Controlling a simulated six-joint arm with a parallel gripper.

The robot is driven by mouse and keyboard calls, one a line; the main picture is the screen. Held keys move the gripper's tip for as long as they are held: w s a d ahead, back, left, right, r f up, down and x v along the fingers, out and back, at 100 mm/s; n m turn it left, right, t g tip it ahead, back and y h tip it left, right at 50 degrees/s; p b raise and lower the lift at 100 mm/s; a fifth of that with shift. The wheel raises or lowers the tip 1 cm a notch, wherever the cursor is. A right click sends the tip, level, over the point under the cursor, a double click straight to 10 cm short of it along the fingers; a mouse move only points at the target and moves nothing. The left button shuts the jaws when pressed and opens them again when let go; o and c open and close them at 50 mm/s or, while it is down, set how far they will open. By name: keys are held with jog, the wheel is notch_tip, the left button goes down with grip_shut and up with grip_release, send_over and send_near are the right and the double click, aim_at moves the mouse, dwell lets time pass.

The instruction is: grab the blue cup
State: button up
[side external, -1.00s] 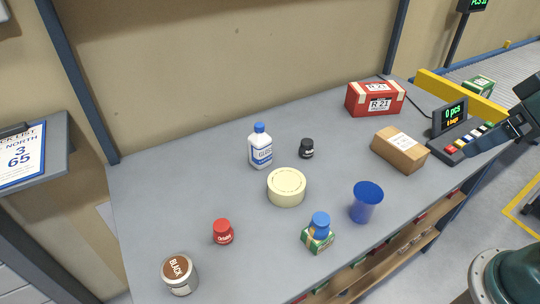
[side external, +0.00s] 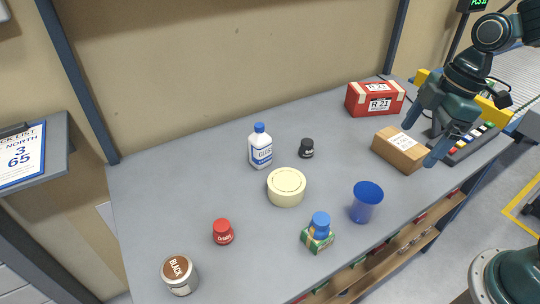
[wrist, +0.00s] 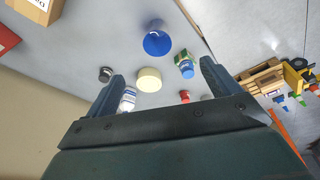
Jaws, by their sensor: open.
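The blue cup (side external: 366,203) stands upright on the grey table near its front edge, right of a small green box with a blue cap. In the wrist view the blue cup (wrist: 157,41) shows near the top middle, beyond and between the fingers. My gripper (side external: 420,143) is open and empty. It is above the table's right part, over the cardboard box and up and to the right of the cup, not touching it. In the wrist view the two fingers of my gripper (wrist: 160,80) are spread wide.
A cream round tub (side external: 286,188), white bottle (side external: 260,150), black jar (side external: 306,148), red jar (side external: 222,232) and green box (side external: 318,239) stand left of the cup. A cardboard box (side external: 398,150) and red box (side external: 374,100) are behind it. Table between cup and cardboard box is clear.

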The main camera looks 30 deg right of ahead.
aim_at(373, 188)
jog(key=w+f+n+g+y, duration=0.2)
jog(key=w+f+n, duration=0.3)
jog(key=f+n, duration=0.2)
notch_tip(373, 188, down, 2)
jog(key=shift+d+f+n, duration=0.15)
jog(key=shift+d+n, duration=0.1)
jog(key=shift+n, duration=0.05)
jog(key=shift+s+f+y, duration=0.1)
jog(key=shift+y, duration=0.2)
jog(key=shift+x, duration=4.2)
jog(key=shift+f, duration=0.1)
jog(key=shift+x, duration=2.45)
jog(key=shift+a, duration=0.1)
jog(key=c, duration=1.1)
